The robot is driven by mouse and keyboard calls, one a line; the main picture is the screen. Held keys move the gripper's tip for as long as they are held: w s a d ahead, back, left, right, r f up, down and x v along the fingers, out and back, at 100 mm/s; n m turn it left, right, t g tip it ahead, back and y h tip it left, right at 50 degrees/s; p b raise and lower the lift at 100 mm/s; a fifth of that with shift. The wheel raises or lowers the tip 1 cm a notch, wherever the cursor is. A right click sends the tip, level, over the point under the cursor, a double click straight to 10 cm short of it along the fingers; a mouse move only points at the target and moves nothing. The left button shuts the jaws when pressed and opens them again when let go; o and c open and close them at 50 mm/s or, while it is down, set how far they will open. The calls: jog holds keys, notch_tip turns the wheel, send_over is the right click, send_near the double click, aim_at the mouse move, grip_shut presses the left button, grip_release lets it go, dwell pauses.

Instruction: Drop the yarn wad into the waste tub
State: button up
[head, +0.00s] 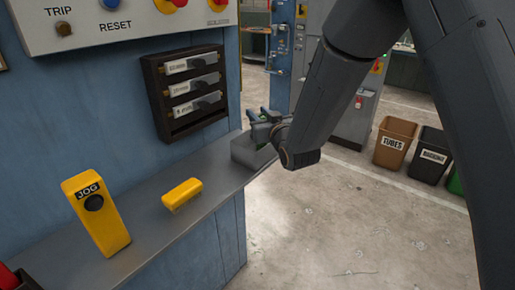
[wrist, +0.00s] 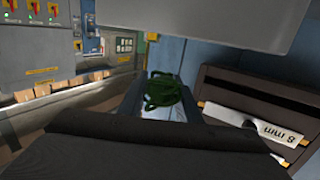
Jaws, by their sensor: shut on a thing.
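The yarn wad (wrist: 165,92) is a dark green tangle at the middle of the wrist view. My gripper (head: 264,117) is shut on it, above the far end of the grey shelf in the head view. There the wad is too small and dark to make out clearly. Several bins stand on the floor at the right: a brown one (head: 394,142) labelled TUBES, a black one (head: 428,156) with an unclear label, and a green one (head: 455,183) mostly hidden by my arm. I cannot tell which is the waste tub.
A grey block (head: 246,152) sits at the shelf's far end, close below my gripper. A yellow JOG pendant (head: 97,212) and a yellow block (head: 182,195) are on the grey shelf (head: 150,228). A dark rack (head: 187,92) hangs on the blue panel. The floor toward the bins is clear.

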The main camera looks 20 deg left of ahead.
jog(key=shift+a+f+b, duration=0.1)
jog(key=shift+f+b, duration=0.85)
jog(key=shift+f, duration=1.4)
jog(key=o, duration=1.1)
jog(key=shift+s, duration=0.1)
jog(key=b+v, duration=0.2)
jog(key=v, duration=0.5)
jog(key=shift+s+b, duration=0.3)
jog(key=shift+s, duration=0.1)
